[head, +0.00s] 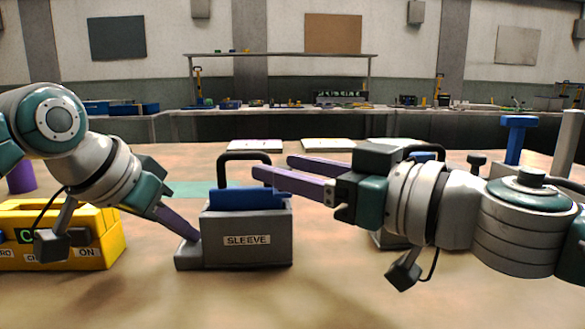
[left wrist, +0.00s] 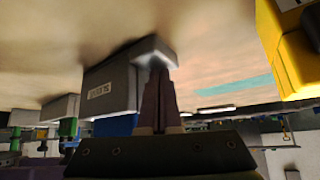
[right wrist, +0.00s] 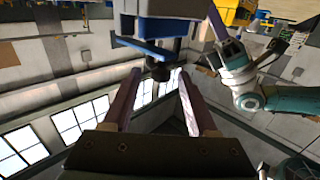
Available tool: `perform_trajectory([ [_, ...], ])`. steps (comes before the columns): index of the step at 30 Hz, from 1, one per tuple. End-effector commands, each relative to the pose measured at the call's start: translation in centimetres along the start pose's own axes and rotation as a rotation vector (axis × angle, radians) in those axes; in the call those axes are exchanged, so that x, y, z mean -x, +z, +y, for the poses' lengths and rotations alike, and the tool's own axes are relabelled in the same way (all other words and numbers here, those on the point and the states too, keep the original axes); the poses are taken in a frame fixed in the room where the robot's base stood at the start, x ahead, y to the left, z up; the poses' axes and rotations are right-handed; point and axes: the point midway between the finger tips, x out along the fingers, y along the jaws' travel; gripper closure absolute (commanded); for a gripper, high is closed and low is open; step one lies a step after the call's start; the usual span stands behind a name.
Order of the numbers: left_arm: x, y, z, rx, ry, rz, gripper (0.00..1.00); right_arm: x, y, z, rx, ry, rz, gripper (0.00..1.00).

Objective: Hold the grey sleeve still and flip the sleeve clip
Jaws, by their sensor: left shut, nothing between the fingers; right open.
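The grey sleeve (head: 247,252), labelled SLEEVE, stands on the table with a blue piece (head: 245,198) in its top. A black arched bar (head: 245,157), perhaps the sleeve clip, rises above it. My left gripper (head: 194,238) is shut and empty, its tips at the low step on the sleeve's left end; the left wrist view shows the tips against that grey step (left wrist: 158,47). My right gripper (head: 272,167) is open at the bar's right side. In the right wrist view, a black part (right wrist: 160,70) and a blue bar (right wrist: 150,47) show between or beyond its fingers.
A yellow box (head: 100,258) with an ON label stands left of the sleeve. Another grey holder (head: 388,240) is partly hidden behind my right arm. A blue T-shaped handle (head: 516,135) stands at the right. The table front is clear.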

Motion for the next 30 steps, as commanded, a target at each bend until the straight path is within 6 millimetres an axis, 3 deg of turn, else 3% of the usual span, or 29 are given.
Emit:
perform_trajectory([
  [4,-0.21,0.48,0.05,0.001,0.002,-0.012,1.00,0.02,0.03,0.00,0.000,0.000,0.000,0.44],
  [19,-0.21,0.49,0.04,0.002,0.001,-0.013,1.00,0.06,0.03,0.05,0.000,0.001,0.000,1.00],
  [30,-0.20,0.49,0.03,0.001,0.001,-0.013,1.00,0.07,0.03,0.11,0.001,0.003,0.000,1.00],
])
